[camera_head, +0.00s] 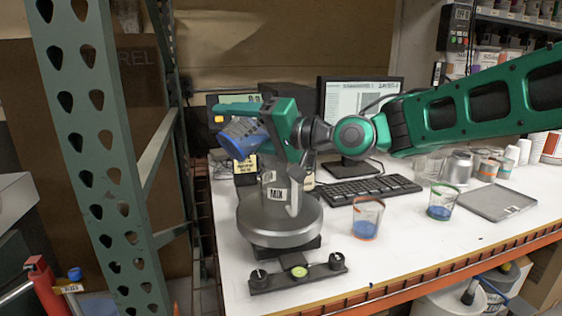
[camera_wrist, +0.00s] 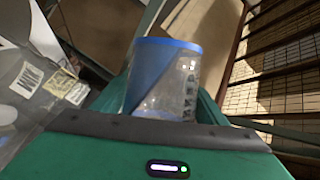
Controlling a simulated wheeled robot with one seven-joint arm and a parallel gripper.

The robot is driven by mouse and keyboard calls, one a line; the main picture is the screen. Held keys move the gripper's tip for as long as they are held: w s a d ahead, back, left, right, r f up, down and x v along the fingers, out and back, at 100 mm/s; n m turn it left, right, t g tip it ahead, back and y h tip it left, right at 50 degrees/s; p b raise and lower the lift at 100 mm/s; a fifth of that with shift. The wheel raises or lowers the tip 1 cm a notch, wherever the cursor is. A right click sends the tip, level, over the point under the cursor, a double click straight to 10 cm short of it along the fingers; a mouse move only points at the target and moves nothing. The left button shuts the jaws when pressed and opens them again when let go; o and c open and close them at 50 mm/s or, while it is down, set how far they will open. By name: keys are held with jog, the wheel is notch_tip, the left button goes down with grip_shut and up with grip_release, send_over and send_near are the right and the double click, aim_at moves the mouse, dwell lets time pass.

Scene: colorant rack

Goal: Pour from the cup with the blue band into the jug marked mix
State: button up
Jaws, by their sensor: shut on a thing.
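The cup with the blue band (camera_head: 239,139) is held in my gripper (camera_head: 252,122), which is shut on it. The cup is strongly tilted, above and a little left of the jug marked MIX (camera_head: 278,194). In the wrist view the cup (camera_wrist: 165,75) shows its blue rim band, graduation marks and blue colour along one inner side. The jug is a clear vessel with a white MIX label and a handle on its right. It stands on the round grey pan of a scale (camera_head: 280,226). No falling stream can be made out.
A cup with an orange band (camera_head: 367,217) and one with a green band (camera_head: 442,202) stand to the right, both holding blue liquid. A green rack post (camera_head: 107,160) rises at left.

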jog(key=shift+r, duration=0.15)
jog(key=shift+w+d+f+m+y+p, duration=0.1)
jog(key=shift+f+m+y+p, duration=0.1)
jog(key=shift+m, duration=0.3)
jog(key=shift+w+d+f+m+y+p, duration=0.1)
jog(key=shift+m+p, duration=0.1)
jog(key=shift+m, duration=0.3)
dwell(0.9)
jog(key=shift+w+d+r+m+t, duration=0.3)
jog(key=shift+w+d+r+m, duration=0.3)
jog(key=shift+d+m, duration=0.15)
dwell(1.6)
jog(key=shift+w+d+r+m+y+p, duration=0.15)
jog(key=shift+m+y+p, duration=0.1)
jog(key=shift+m, duration=0.2)
jog(key=shift+w+r+m+y+p, duration=0.1)
jog(key=shift+r+m+y+p, duration=0.1)
jog(key=shift+m, duration=0.2)
jog(key=shift+c, duration=0.2)
dwell(0.6)
jog(key=shift+s, duration=0.1)
